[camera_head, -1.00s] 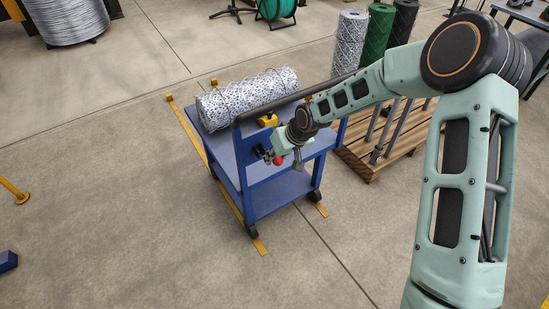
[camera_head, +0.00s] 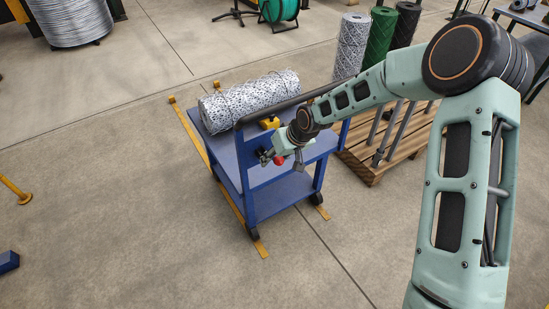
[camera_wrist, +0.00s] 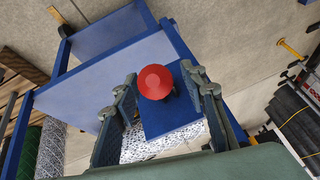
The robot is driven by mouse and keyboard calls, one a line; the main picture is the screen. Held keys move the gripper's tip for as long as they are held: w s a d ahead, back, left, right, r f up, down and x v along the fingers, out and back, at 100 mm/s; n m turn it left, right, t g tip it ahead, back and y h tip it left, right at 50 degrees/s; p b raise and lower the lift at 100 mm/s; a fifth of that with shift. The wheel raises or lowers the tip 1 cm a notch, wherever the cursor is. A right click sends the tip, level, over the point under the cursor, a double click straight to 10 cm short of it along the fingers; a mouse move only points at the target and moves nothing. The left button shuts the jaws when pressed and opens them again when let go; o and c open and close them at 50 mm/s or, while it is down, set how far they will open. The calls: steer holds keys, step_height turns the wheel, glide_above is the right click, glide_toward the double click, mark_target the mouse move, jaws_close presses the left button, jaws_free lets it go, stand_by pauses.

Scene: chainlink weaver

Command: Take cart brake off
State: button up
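The blue cart (camera_head: 252,178) stands on the floor in the middle of the head view. A round red knob (camera_wrist: 154,82) sits on a blue plate (camera_wrist: 166,116) at the cart; it also shows in the head view (camera_head: 279,160). My gripper (camera_wrist: 160,74) is open, with one finger on each side of the knob. Gaps show between the knob and both fingers, so I see no contact. In the head view my gripper (camera_head: 281,161) is at the cart's handle end. How deep the knob sits between the fingers I cannot tell.
A roll of wire mesh (camera_head: 250,98) lies on the cart top, near a small yellow object (camera_head: 269,122). Yellow floor strips (camera_head: 232,205) run by the cart. A wooden pallet (camera_head: 374,166) with upright rolls stands right behind.

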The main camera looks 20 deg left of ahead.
steer(key=v, duration=1.2)
stand_by(0.3)
